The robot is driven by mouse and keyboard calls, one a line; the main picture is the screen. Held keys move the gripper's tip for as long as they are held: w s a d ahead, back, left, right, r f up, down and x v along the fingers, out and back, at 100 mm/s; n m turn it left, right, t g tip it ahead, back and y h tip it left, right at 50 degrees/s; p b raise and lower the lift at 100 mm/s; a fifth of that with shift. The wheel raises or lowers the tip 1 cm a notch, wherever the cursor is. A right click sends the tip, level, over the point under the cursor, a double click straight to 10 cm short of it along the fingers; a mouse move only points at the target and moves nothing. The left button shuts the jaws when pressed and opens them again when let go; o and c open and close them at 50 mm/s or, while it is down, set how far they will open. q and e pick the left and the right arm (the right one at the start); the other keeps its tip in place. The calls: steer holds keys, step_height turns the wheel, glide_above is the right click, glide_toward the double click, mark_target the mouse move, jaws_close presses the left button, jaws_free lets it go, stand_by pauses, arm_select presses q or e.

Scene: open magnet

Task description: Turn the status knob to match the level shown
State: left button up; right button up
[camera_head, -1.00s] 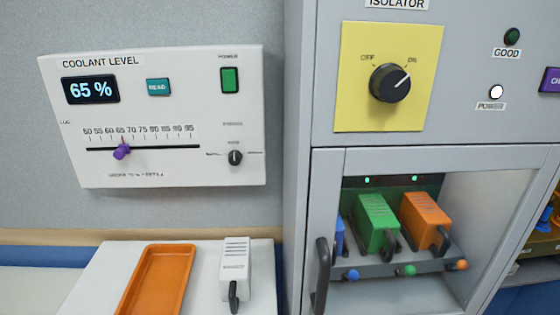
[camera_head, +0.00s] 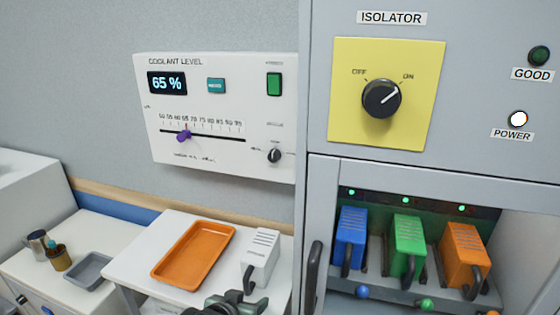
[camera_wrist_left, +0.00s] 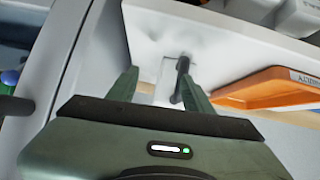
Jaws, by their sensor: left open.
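The coolant level panel (camera_head: 225,75) hangs on the wall, and its display (camera_head: 166,84) reads 65 %. A purple slider pointer (camera_head: 184,135) sits near the 65 mark. A small black knob (camera_head: 274,155) is at the panel's lower right; its label is too small to read. My left gripper (camera_head: 235,304) shows at the bottom edge in the head view, below the panel. In the left wrist view its fingers (camera_wrist_left: 160,90) are apart, with a black handle (camera_wrist_left: 182,79) of the white module (camera_head: 260,256) seen between them. Contact cannot be told. My right gripper is out of view.
An orange tray (camera_head: 195,252) lies on the white table (camera_head: 130,255). The grey cabinet (camera_head: 320,90) on the right carries the isolator knob (camera_head: 381,98), pointing towards ON. Blue (camera_head: 350,238), green (camera_head: 407,244) and orange (camera_head: 464,254) modules stand in its open bay.

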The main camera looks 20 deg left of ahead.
arm_select(q)
steer(key=w+a+r+n+t, duration=0.1)
steer(key=w+a+r+t, duration=0.15)
steer(key=w+r, duration=0.65)
steer(key=n+t, duration=0.2)
steer(key=t, duration=0.3)
glide_toward(272, 158)
steer(key=w, duration=0.2)
steer(key=w+p, duration=0.2)
steer(key=w, duration=0.3)
steer(key=shift+w+d, duration=0.1)
steer(key=shift+d, duration=0.05)
steer(key=shift+w+d+p, duration=0.1)
steer(key=shift+w+p, duration=0.2)
steer(key=shift+w, duration=0.4)
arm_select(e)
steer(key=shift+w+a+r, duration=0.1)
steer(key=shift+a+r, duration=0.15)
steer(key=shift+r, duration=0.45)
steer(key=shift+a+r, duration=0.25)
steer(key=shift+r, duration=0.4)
arm_select(q)
jaws_close()
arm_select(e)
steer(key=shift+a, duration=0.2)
